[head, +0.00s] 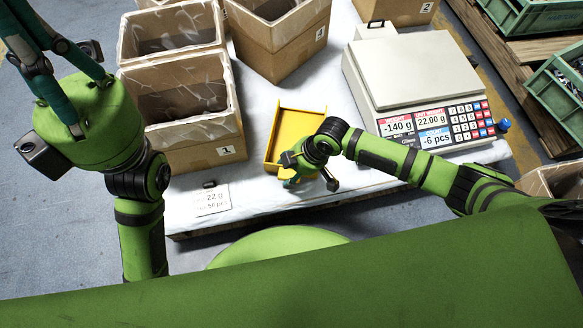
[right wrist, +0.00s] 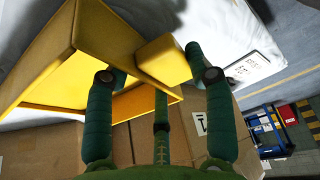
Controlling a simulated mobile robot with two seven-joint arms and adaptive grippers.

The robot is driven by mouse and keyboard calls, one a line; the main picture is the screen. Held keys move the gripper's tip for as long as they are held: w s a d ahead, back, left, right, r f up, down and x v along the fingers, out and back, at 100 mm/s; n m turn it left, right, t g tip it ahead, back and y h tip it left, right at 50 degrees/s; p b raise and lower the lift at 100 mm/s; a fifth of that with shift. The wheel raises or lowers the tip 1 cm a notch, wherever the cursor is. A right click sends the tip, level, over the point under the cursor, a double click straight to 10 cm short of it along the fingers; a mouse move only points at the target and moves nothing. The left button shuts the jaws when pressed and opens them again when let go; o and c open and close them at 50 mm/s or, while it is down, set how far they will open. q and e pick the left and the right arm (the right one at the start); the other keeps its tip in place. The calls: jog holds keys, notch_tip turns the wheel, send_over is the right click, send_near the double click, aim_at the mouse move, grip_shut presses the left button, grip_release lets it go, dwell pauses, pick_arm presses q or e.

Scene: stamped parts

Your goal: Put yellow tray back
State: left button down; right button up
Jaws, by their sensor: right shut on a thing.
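The yellow tray (head: 292,136) shows in the head view between the cardboard box numbered 1 and the scale, over the white tabletop. The part of its inside that shows is empty. My right gripper (head: 292,172) is shut on its near end. In the right wrist view the tray (right wrist: 65,65) looks tilted, with the fingers around its yellow end block (right wrist: 163,60). I cannot tell whether the tray touches the table. The scale (head: 405,75) has a bare plate and reads -140 g and -6 pcs. My left gripper (head: 45,45) is at the upper left, its fingers apart and empty.
Cardboard boxes with liners, box 1 (head: 190,150), another behind it (head: 170,65) and box 4 (head: 300,45), stand left of and behind the tray. A paper card (head: 213,201) lies at the front left. Green crates (head: 565,85) stand at the right.

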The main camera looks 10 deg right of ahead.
jog(key=shift+f, duration=0.1)
jog(key=o, duration=1.4)
jog(key=shift+o, duration=0.2)
